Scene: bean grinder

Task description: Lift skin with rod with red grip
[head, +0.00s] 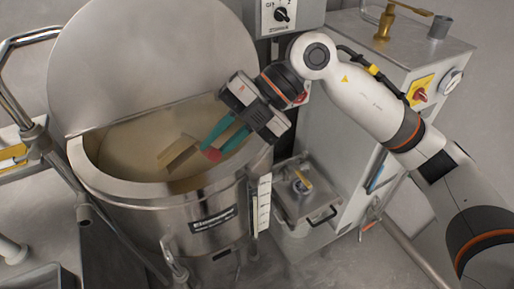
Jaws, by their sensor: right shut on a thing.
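My right gripper (214,146) reaches over the rim of the large steel kettle (104,168), its green fingers pointing down and left. It is shut on the red grip (211,155) of a rod. A flat brown, wooden-looking piece (178,153) extends left from the grip at the surface of the kettle's contents. I cannot tell whether this piece is the rod's end or part of the skin. The tan surface (128,155) fills the kettle below the rim; I cannot make out a separate skin on it. My left gripper is out of view.
The round kettle lid (140,60) stands raised behind the opening. A steel cabinet (350,140) with a red knob is to the right, with a lidded steel container (305,200) beside it. A metal rail (45,130) runs along the left.

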